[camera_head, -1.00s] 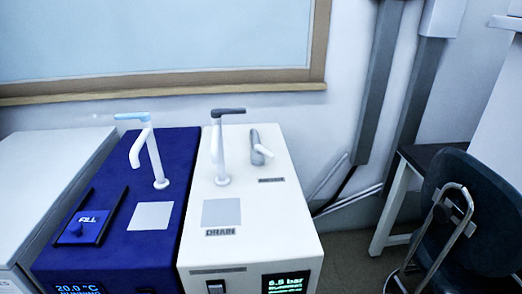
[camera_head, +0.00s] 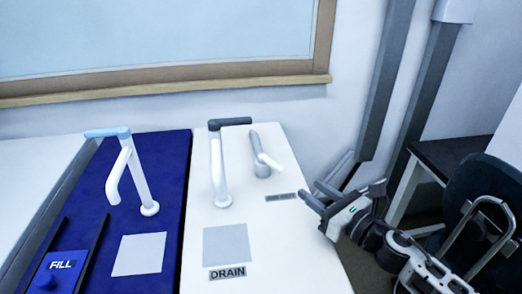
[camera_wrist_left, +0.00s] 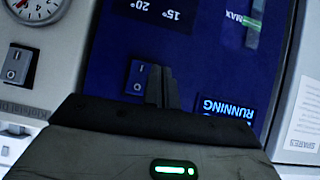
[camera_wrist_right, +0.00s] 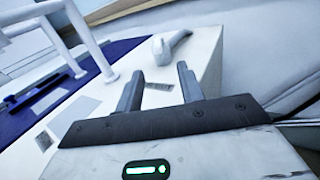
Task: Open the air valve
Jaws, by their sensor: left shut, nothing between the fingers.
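The likely air valve is a small grey post (camera_head: 260,138) with a white lever (camera_head: 268,160), at the back right of the white unit's top. The lever points right and toward me. A dark label in front of it is too small to read. The valve also shows in the right wrist view (camera_wrist_right: 160,47), beyond the fingers. My right gripper (camera_head: 322,178) is open and empty, right of the valve and apart from it. It also shows in its wrist view (camera_wrist_right: 160,70). My left gripper (camera_wrist_left: 161,72) is shut and empty, facing the blue unit's front panel.
The white unit (camera_head: 300,245) also has a tall tap with a dark top (camera_head: 217,165) and a DRAIN label. The blue unit (camera_head: 180,200) beside it has a light-blue-topped tap (camera_head: 135,170). A wall stands behind. A dark chair (camera_head: 475,185) is at the right.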

